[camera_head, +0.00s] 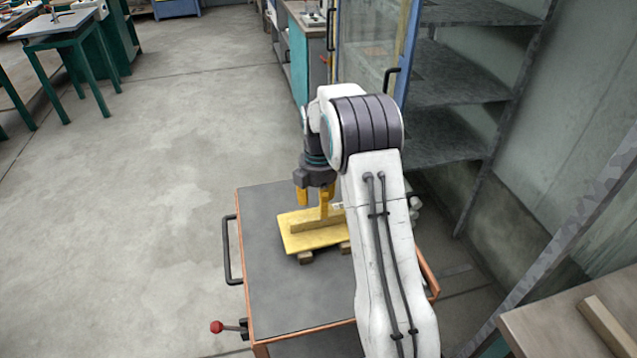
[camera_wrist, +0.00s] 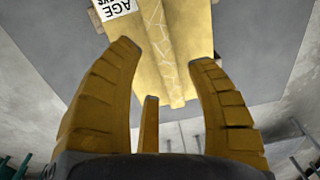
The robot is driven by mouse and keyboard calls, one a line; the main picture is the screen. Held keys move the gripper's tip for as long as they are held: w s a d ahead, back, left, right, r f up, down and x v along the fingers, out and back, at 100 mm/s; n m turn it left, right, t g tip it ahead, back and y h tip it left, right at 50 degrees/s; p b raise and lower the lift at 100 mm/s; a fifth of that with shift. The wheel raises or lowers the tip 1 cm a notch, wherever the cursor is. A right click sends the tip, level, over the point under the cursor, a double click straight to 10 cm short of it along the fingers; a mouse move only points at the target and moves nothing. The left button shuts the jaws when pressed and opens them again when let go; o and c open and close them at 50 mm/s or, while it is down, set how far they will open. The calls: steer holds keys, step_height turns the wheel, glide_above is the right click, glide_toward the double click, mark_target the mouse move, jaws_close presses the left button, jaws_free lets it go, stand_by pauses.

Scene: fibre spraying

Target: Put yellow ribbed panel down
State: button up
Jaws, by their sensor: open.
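The yellow ribbed panel (camera_head: 308,237) lies flat on small wooden blocks (camera_head: 306,257) on the grey cart top (camera_head: 270,290), its raised rib running along its length. My arm hides its right end in the head view. My gripper (camera_head: 317,203) points down just above the panel. Its yellow fingers are spread apart on either side of the rib's line in the wrist view (camera_wrist: 165,60), with nothing held between them.
The cart has a black handle (camera_head: 229,250) on its left side and a red-knobbed lever (camera_head: 217,327) at its front left. Metal shelves (camera_head: 455,80) stand behind on the right. A wooden-topped bench (camera_head: 570,320) is at the lower right.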

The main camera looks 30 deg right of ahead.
steer(key=s+a+r+m+t, duration=0.1)
steer(key=s+a+r+m, duration=0.15)
steer(key=r, duration=0.45)
steer(key=s+a+r+m, duration=0.2)
steer(key=s+r, duration=0.2)
steer(key=r, duration=0.3)
steer(key=s+a+m+t, duration=0.1)
steer(key=s+a+m, duration=0.2)
steer(key=s, duration=0.8)
steer(key=s+a+m+t, duration=0.2)
steer(key=s+a+m, duration=0.1)
steer(key=s+m, duration=0.5)
steer(key=shift+s, duration=1.45)
steer(key=shift+f+m, duration=0.1)
steer(key=shift+m, duration=0.15)
